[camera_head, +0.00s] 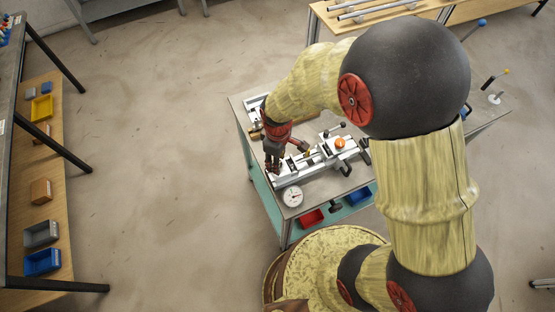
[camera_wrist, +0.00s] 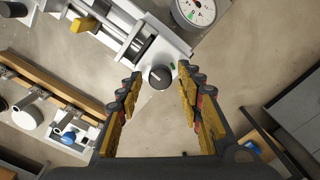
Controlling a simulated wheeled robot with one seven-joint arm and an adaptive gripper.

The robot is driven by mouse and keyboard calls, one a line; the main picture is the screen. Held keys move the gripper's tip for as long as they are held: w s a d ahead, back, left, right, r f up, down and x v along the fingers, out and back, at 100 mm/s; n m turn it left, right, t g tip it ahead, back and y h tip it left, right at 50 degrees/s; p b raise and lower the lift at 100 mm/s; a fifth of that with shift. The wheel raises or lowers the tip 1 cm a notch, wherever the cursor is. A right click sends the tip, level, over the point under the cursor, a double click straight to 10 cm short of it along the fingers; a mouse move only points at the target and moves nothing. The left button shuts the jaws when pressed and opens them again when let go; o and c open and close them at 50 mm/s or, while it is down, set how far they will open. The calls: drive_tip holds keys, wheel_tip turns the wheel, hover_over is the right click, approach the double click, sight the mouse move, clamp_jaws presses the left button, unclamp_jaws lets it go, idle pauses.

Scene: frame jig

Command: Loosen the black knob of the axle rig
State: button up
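The axle rig (camera_head: 318,160) is a pale metal frame with a shaft, lying on a small table. Its near end also shows at the top of the wrist view (camera_wrist: 112,38). The black knob (camera_wrist: 160,77) is round with a light mark line on its face, at the rig's end beside a small green mark. My gripper (camera_wrist: 159,72) is open and empty, with one fingertip on each side of the knob in the picture. I cannot tell whether the fingers touch it. In the head view my gripper (camera_head: 273,164) is over the rig's left end and hides the knob.
A dial gauge (camera_head: 292,196) stands close to the rig's left end. An orange knob (camera_head: 340,142) and black handles are at its right. Red (camera_head: 311,217) and blue bins sit on the lower shelf. A workbench with trays is at far left, with open floor between.

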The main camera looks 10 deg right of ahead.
drive_tip(key=shift+o, duration=0.2)
wheel_tip(320, 180, up, 12)
idle(0.7)
idle(0.4)
